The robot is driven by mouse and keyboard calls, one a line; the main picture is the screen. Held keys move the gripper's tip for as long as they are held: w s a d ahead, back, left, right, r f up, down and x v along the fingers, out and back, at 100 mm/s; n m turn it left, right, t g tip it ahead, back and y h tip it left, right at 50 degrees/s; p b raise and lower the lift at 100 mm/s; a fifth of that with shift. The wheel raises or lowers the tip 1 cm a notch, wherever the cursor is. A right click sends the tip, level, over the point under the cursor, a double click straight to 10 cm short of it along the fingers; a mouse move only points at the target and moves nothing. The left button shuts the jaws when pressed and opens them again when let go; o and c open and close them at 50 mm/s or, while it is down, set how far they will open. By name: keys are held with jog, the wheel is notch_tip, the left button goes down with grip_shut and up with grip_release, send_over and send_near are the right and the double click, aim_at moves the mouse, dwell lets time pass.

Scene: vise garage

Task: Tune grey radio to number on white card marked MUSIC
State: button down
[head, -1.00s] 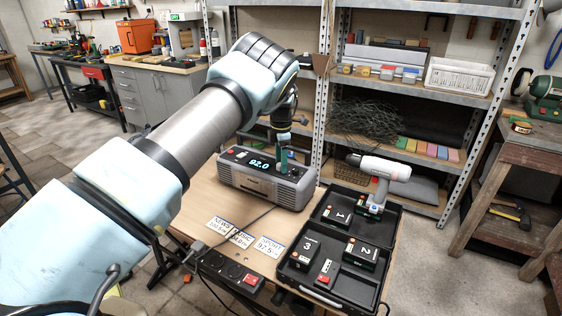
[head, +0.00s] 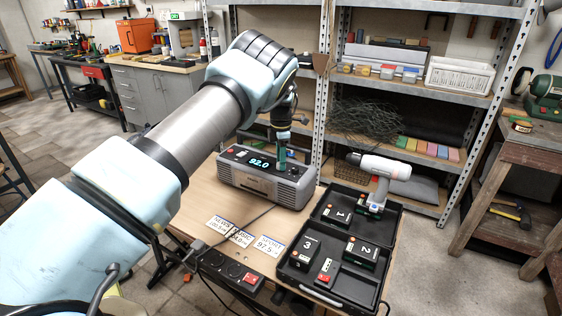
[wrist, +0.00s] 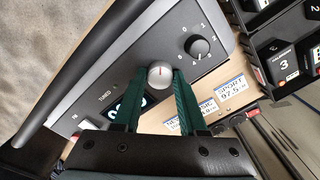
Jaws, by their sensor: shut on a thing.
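The grey radio (head: 262,187) stands on the wooden table, its lit display (head: 260,162) reading 92.0. My gripper (head: 282,163) is at the radio's top panel. In the wrist view its green fingers are shut on the silver tuning knob (wrist: 160,75), one on each side. A black numbered knob (wrist: 198,46) is beside it, untouched. The display (wrist: 130,106) is partly hidden by a finger there. The white MUSIC card (head: 241,238) lies in front of the radio between the NEWS card (head: 219,224) and the SPORT card (head: 268,246). A cable crosses it; I read only the ending ".0".
An open black case (head: 345,293) with numbered battery packs and a white drill (head: 380,172) is to the radio's right. A power strip (head: 230,272) is at the table's front edge. Metal shelving (head: 420,95) stands behind.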

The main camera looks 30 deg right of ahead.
jog(key=m+b, duration=0.3)
jog(key=m, duration=0.2)
jog(key=shift+f+b, duration=0.15)
jog(key=shift+b, duration=0.15)
jog(key=m+b, duration=0.2)
jog(key=m, duration=0.4)
jog(key=shift+m, duration=0.3)
jog(key=m+b, duration=0.1)
jog(key=m, duration=1)
jog(key=shift+m+b, duration=0.3)
jog(key=shift+m, duration=0.1)
jog(key=m, duration=1.1)
jog(key=shift+m, duration=0.4)
jog(key=m, duration=0.6)
jog(key=shift+p, duration=0.35)
jog(key=m, duration=0.6)
